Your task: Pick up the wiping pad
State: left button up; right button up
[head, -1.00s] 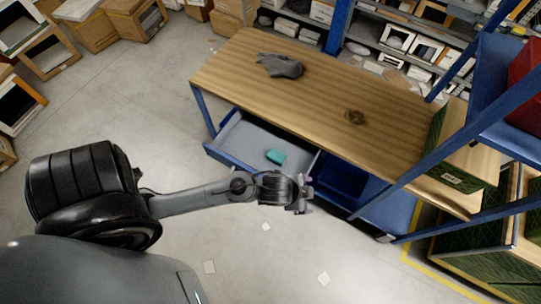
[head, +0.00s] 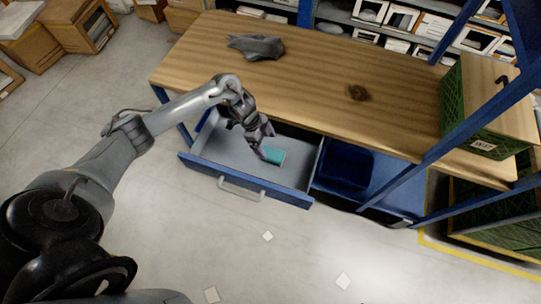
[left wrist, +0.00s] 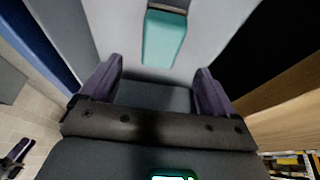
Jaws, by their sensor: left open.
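The teal wiping pad (head: 274,156) lies on the floor of the open grey drawer (head: 222,150) under the wooden table. My left gripper (head: 264,147) reaches down into the drawer beside the pad and hides part of it. In the left wrist view, the pad (left wrist: 163,40) lies beyond the two dark purple fingertips (left wrist: 159,68), roughly centred between them. The fingers are spread apart with nothing between them. A dark band crosses the pad's far end.
The wooden tabletop (head: 300,65) overhangs the drawer's back, with a grey cloth (head: 256,46) on it. The drawer's blue front (head: 290,196) has a pale handle (head: 240,189). A blue bin (head: 345,168) stands to the right. A green crate (head: 468,105) and blue rack posts stand further right.

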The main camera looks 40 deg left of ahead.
aim_at(272, 153)
pick_arm(q)
jog(key=shift+x, duration=1.05)
jog(key=shift+d+f, duration=0.2)
jog(key=shift+f, duration=0.4)
jog(key=shift+b+x, duration=0.6)
jog(key=shift+x, duration=1.55)
jog(key=shift+a, duration=0.1)
jog(key=shift+f, duration=0.25)
jog(key=shift+c, duration=0.4)
jog(key=c, duration=1.1)
jog(key=shift+r, duration=0.15)
